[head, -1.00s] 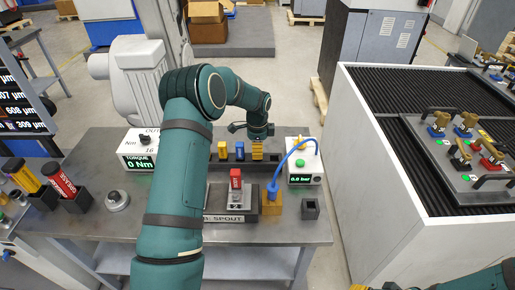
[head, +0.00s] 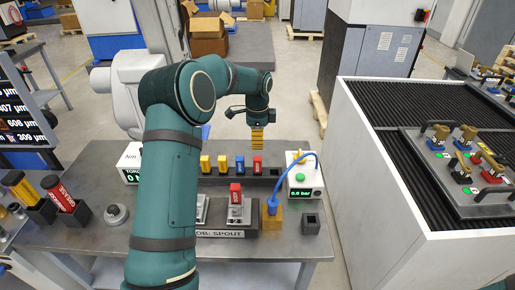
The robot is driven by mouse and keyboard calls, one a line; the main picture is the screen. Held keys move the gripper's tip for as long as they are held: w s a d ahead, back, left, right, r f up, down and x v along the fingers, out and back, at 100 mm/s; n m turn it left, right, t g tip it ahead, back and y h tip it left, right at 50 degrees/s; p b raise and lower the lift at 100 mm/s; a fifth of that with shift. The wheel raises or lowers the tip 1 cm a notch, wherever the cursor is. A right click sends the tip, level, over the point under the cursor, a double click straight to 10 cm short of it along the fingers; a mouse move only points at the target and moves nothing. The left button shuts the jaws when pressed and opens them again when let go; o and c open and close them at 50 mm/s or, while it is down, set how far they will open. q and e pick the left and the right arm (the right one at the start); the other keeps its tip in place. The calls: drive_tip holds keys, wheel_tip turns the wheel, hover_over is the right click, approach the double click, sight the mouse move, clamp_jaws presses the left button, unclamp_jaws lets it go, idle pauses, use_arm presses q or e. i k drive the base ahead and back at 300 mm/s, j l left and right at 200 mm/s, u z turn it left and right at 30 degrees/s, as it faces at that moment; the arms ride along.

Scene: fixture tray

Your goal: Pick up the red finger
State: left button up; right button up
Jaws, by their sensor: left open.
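A red finger (head: 257,164) stands upright in the dark rack (head: 274,171) at the back of the table, at the right end of a row with a blue finger (head: 239,164) and two yellow ones (head: 213,163). My left gripper (head: 257,147) points down just above and behind the red finger, apart from it as far as I can tell. Its yellow striped jaws are open, with nothing visible held between them. My right gripper is out of view.
A red-topped block (head: 236,194) stands on the spout fixture (head: 238,233). A blue hose arches from the brass-coloured block (head: 272,218) to the pressure box (head: 304,184), right of the rack. The clamp tray (head: 478,210) lies on the ribbed bench at right.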

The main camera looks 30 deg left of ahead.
sight(235, 189)
drive_tip(key=k, duration=1)
